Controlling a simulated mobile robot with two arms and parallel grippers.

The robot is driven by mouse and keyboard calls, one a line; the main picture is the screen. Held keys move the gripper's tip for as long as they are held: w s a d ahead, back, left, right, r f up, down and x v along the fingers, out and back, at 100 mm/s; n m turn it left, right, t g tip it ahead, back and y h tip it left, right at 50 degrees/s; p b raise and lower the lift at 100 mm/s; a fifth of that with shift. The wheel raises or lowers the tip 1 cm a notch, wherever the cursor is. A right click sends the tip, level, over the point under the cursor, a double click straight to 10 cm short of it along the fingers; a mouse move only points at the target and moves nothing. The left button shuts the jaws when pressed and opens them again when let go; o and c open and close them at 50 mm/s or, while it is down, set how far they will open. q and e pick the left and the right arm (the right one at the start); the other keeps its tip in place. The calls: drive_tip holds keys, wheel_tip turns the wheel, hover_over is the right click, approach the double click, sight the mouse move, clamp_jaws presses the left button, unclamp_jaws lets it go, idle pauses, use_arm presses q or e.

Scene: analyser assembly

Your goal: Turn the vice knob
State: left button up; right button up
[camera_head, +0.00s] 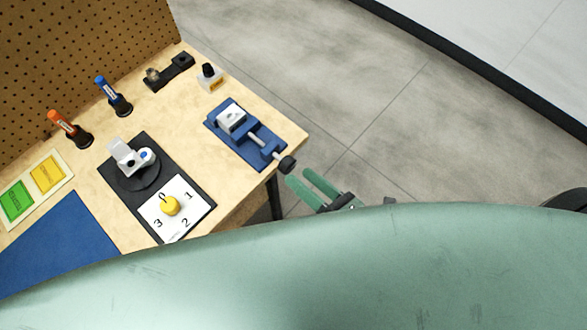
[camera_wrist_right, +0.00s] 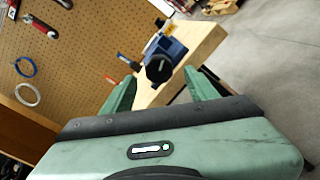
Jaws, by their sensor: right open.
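The blue vice (camera_head: 232,133) with grey jaws sits near the right corner of the wooden bench. Its black knob (camera_head: 288,164) sticks out past the bench edge on a grey screw. My right gripper (camera_head: 297,178) is open and empty, with its green fingertips just beyond the knob, off the bench edge. In the right wrist view the black knob (camera_wrist_right: 158,69) appears ahead, between the two open green fingers (camera_wrist_right: 158,92), and hides part of the vice (camera_wrist_right: 171,50). The fingers do not visibly touch the knob. My left gripper is not in view.
A dark plate (camera_head: 120,190) with a white clamp device and a yellow dial (camera_head: 170,206) lies left of the vice. An orange screwdriver (camera_head: 65,124) and a blue one (camera_head: 110,90) stand in holders near the pegboard (camera_head: 80,50). Open floor (camera_head: 400,120) lies right of the bench.

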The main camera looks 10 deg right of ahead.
drive_tip(key=shift+v, duration=1.45)
drive_tip(key=s+d+f+m+g+h, duration=0.1)
drive_tip(key=d+f+m+g+h, duration=0.15)
drive_tip(key=f+m, duration=0.55)
drive_tip(key=s+d+f+m+g+h, duration=0.1)
drive_tip(key=s+d+f+m+h, duration=0.3)
drive_tip(key=f, duration=0.9)
drive_tip(key=w+d+f+m+g+h, duration=0.1)
drive_tip(key=d+f+m+g, duration=0.1)
drive_tip(key=f+m, duration=0.65)
drive_tip(key=s+d+f+m+g+h, duration=0.1)
drive_tip(key=s+f+m+g, duration=0.3)
drive_tip(key=s+f, duration=0.4)
drive_tip(key=s+d+f+m+g+h, duration=0.1)
drive_tip(key=s+d+f+m+g, duration=0.2)
drive_tip(key=s+f+m, duration=0.4)
drive_tip(key=s+f+g, duration=0.1)
drive_tip(key=s, duration=0.2)
drive_tip(key=shift+s+d+f, duration=0.25)
drive_tip(key=shift+s+f, duration=0.05)
